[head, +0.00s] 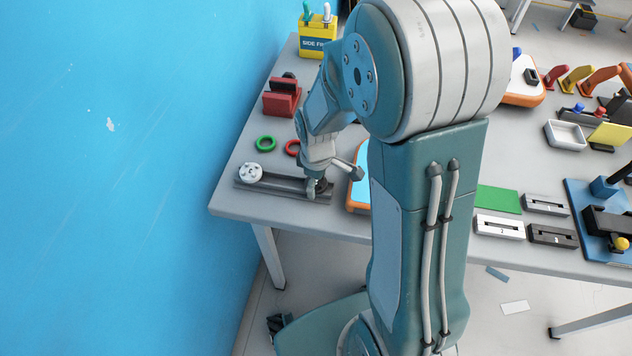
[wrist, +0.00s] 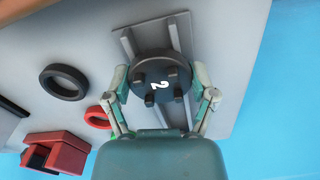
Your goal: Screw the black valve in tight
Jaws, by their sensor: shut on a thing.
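The black valve (wrist: 160,72), a round dark disc with several stubby pegs and a white 2 on its face, sits on the rail (wrist: 128,42) in the wrist view. My gripper (wrist: 161,80) is shut on it, with one finger against each side of its rim. In the head view my gripper (head: 320,188) points down at the right end of the dark rail (head: 285,185) and covers most of the black valve. The valve's thread and underside are hidden.
A white valve (head: 250,173) sits at the rail's left end. A green ring (head: 265,143), a red ring (head: 292,148) and a red block (head: 281,97) lie behind. The wrist view shows a black ring (wrist: 64,82). A blue wall (head: 110,180) stands left.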

